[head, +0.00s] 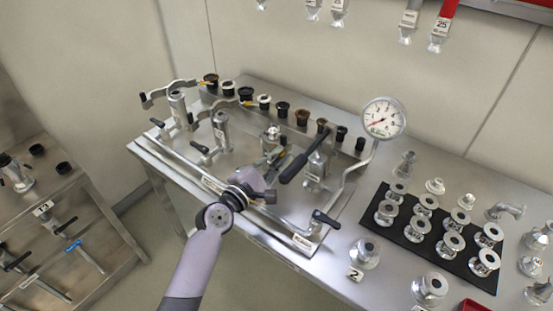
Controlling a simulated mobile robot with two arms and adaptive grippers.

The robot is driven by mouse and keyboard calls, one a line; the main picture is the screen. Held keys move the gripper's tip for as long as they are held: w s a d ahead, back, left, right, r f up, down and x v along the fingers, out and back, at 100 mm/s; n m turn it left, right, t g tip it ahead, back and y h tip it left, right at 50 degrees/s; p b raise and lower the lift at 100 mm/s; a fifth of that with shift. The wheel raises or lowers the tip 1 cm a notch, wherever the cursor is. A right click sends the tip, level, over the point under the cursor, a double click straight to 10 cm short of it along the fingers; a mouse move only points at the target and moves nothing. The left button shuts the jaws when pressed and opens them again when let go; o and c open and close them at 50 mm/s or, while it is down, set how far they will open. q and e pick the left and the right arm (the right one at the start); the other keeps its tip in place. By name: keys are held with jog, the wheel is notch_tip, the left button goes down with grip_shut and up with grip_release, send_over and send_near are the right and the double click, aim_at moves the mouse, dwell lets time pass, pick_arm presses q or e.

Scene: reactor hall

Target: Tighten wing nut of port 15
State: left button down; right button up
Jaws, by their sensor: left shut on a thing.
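My left gripper (272,158) reaches over the front edge of the steel bench to the middle of the pipe manifold. It is shut on what looks like the wing nut of a clamp, just in front of a short silver port fitting (271,134). The nut itself is mostly hidden by the fingers. No label reading 15 can be made out. My right gripper is not in view.
A black-handled valve (316,160) stands close right of the gripper, and a pressure gauge (383,118) rises beyond it. Silver valve bodies (221,130) stand to the left. A black mat (416,241) with several flanges lies at right.

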pick_arm(q)
jog(key=m, duration=0.6)
jog(key=f+m+b, duration=0.1)
jog(key=m, duration=0.6)
jog(key=m+b, duration=0.1)
jog(key=m, duration=0.6)
jog(key=shift+w+a+f, duration=0.15)
jog(key=shift+a+f, duration=0.05)
jog(key=shift+f, duration=0.1)
jog(key=shift+r+m, duration=0.1)
jog(key=shift+m, duration=0.2)
dwell(0.9)
jog(key=c, duration=1.8)
grip_release()
jog(key=v, duration=1.2)
